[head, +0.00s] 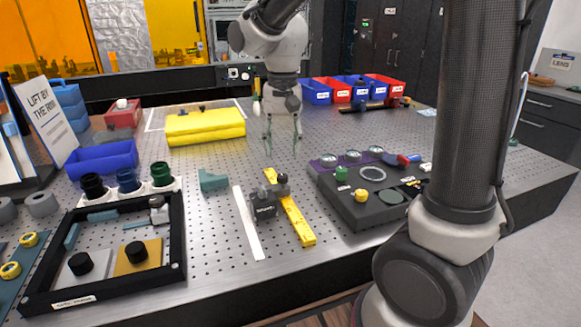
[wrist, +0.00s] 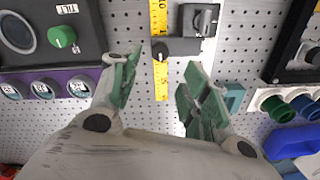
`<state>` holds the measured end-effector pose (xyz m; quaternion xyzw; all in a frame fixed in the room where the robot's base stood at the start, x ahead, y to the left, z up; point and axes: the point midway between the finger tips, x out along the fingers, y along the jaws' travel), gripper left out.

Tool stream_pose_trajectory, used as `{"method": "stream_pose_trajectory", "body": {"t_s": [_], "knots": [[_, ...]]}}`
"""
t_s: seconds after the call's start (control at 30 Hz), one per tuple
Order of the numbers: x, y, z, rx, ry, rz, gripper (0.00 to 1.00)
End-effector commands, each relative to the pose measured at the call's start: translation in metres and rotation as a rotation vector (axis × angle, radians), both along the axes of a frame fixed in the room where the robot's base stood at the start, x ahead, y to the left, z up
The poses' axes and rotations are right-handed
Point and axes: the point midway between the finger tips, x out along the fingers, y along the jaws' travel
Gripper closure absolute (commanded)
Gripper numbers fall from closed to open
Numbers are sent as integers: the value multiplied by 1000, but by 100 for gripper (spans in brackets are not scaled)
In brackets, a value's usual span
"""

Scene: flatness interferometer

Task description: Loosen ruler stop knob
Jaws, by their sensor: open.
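The yellow ruler (head: 296,221) lies on the perforated metal table, left of the dark instrument box. A black stop block (head: 263,205) sits at its left side, with a dark round knob (head: 282,179) at the ruler's far part. In the wrist view the ruler (wrist: 161,88) runs up the picture, with the black knob (wrist: 160,49) over it and the stop block (wrist: 204,19) to the right. My gripper (head: 282,128) is open and empty, raised beyond the knob. In the wrist view its green-padded fingers (wrist: 163,62) show either side of the ruler and knob, apart from them.
The dark box (head: 340,205) with a green knob (head: 341,173) stands right of the ruler. A white strip (head: 247,222) and a teal angled block (head: 212,180) lie left. A yellow case (head: 205,127) and a black-framed tray (head: 35,293) are farther out.

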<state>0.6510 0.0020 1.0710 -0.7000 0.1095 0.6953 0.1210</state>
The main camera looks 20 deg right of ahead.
Motion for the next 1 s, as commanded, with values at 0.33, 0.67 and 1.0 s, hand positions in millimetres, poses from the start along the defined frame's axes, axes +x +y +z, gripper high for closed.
{"method": "stream_pose_trajectory", "body": {"t_s": [0.33,0.67,1.0], "knots": [[-2,-1,-28,-2,8,-112,54],[-2,0,-74,-1,7,-111,54],[-1,0,-78,0,4,-110,56]]}}
